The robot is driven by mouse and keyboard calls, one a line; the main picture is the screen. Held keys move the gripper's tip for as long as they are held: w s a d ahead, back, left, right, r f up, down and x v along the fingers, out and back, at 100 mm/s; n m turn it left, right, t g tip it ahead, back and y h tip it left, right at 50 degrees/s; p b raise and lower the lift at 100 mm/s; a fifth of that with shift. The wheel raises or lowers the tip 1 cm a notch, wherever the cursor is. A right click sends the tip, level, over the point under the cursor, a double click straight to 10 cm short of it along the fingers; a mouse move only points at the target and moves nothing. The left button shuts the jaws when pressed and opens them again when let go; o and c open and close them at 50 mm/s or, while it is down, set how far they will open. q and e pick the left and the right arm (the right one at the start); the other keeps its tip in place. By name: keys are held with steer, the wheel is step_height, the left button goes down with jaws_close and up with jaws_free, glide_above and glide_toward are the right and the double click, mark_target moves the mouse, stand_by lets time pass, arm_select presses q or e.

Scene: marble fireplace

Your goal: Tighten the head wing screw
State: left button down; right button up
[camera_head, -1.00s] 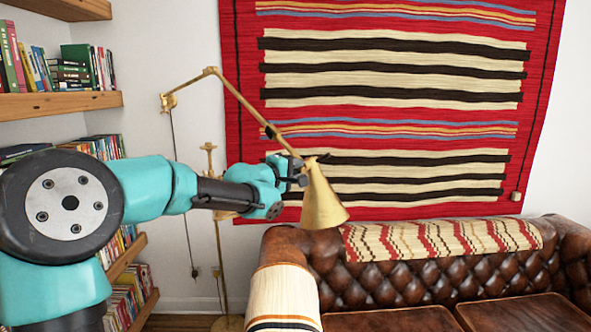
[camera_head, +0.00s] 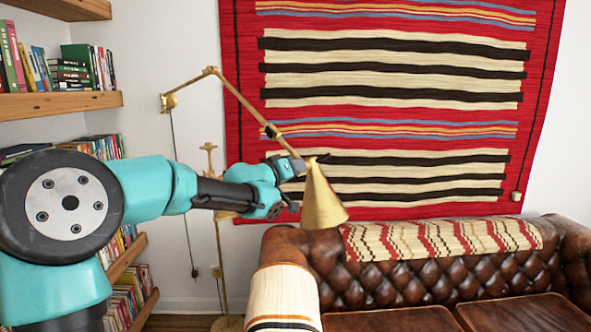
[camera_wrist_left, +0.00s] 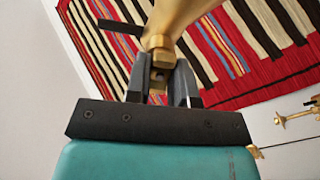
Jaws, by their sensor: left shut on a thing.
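The brass lamp's cone-shaped head (camera_head: 324,203) hangs tilted at the end of its jointed arm (camera_head: 243,110) in the head view. My left gripper (camera_head: 298,168) is at the head's upper joint, on its left side. In the left wrist view, the gripper (camera_wrist_left: 160,74) has both dark fingers closed around a small brass piece (camera_wrist_left: 157,78), the head wing screw, just below the brass lamp head (camera_wrist_left: 180,16). The fingers hide much of the screw. A thin dark bar (camera_wrist_left: 118,26) sticks out beside the joint. My right gripper is not in view.
A brown leather sofa (camera_head: 400,268) stands below and right of the lamp. A striped rug (camera_head: 390,100) hangs on the wall behind. Bookshelves (camera_head: 60,105) line the left side. The lamp's stand (camera_head: 219,262) rises behind my arm.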

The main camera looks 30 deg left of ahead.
arm_select(q)
steer(key=m, duration=0.6)
steer(key=shift+m, duration=0.4)
steer(key=c, duration=1)
jaws_free()
steer(key=shift+s, duration=0.1)
steer(key=v, duration=1.7)
steer(key=shift+s, duration=0.1)
